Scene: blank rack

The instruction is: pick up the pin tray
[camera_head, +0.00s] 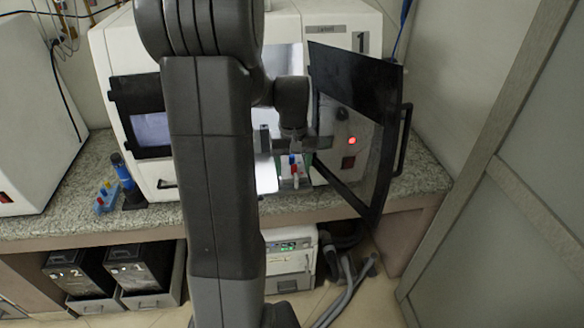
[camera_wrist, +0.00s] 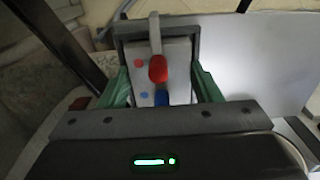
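The pin tray (camera_wrist: 177,54) is a small pale block with a dark grey edge, seen between my fingers in the wrist view. It carries a red pin and a blue pin, plus red and blue spots. My gripper (camera_wrist: 160,78) has one green finger on each side of it, close to its sides. I cannot tell whether the fingers press on it. In the head view the tray (camera_head: 296,181) is at the front of the white machine's opening, below my gripper (camera_head: 294,160). My arm hides part of the machine.
The white machine (camera_head: 122,48) stands on a granite counter (camera_head: 40,222). Its dark door (camera_head: 355,75) hangs open at the right, close to my gripper. A blue rack (camera_head: 105,198) with colored pins and a dark bottle (camera_head: 126,178) stand at left. Black bins (camera_head: 139,266) sit below.

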